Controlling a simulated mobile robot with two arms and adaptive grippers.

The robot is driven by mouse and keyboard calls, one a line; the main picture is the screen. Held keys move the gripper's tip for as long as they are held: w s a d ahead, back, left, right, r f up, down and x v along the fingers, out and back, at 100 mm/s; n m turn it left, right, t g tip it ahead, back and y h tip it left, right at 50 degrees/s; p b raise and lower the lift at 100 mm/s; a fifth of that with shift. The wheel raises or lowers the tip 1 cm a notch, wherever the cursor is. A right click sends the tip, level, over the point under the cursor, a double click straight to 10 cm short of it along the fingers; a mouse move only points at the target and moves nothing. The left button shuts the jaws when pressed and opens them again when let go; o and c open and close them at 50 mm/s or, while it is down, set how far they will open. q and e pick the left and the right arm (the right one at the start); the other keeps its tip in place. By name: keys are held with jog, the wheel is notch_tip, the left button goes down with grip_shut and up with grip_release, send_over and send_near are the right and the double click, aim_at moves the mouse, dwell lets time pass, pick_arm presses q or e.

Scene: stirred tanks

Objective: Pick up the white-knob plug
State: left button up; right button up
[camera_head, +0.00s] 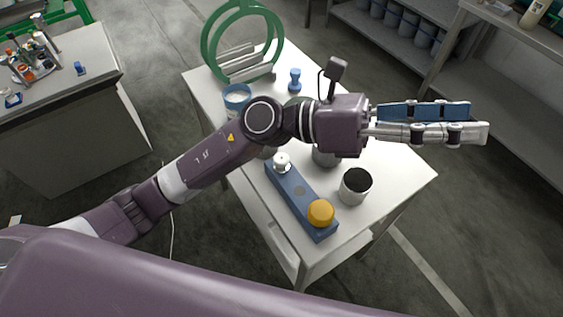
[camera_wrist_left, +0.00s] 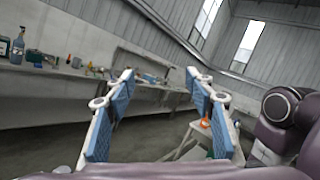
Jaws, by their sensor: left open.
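The white-knob plug (camera_head: 282,160) stands in the far end of a blue block (camera_head: 298,197) on the white table, in the head view. An orange-yellow knob (camera_head: 320,211) sits at the block's near end, with an empty-looking hole between the two. My left gripper (camera_head: 480,122) reaches over and past the table's right side, well to the right of the plug and higher up. It is open and empty. In the left wrist view its blue-padded fingers (camera_wrist_left: 162,120) stand apart with nothing between them. My right gripper is in neither view.
On the white table (camera_head: 395,165) stand a dark-filled cup (camera_head: 355,186), a grey cup (camera_head: 326,156) partly under my arm, a blue-rimmed cup (camera_head: 237,98), a blue piece (camera_head: 295,80) and a green ring stand (camera_head: 207,45). My left arm crosses above the table close to the plug.

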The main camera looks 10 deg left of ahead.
pick_arm(q)
notch_tip(320, 180, down, 6)
jog(key=s+d+r+m+g+y, duration=0.1)
jog(key=s+m+g+y, duration=0.1)
jog(key=m+y, duration=0.15)
jog(key=m+t+y, duration=0.2)
jog(key=m+y, duration=0.6)
jog(key=y, duration=1)
send_over(281, 157)
jog(key=shift+n+h, duration=0.25)
notch_tip(281, 157, down, 18)
jog(key=shift+s, duration=0.15)
jog(key=shift+a+f, duration=0.2)
jog(key=shift+f, duration=0.05)
notch_tip(281, 157, down, 6)
jog(key=p, duration=0.3)
jog(key=shift+d+p, duration=0.15)
jog(key=shift+p, duration=0.2)
jog(key=shift+f, duration=0.5)
jog(key=shift+w, duration=0.2)
jog(key=c, duration=1.3)
jog(key=shift+o, duration=0.2)
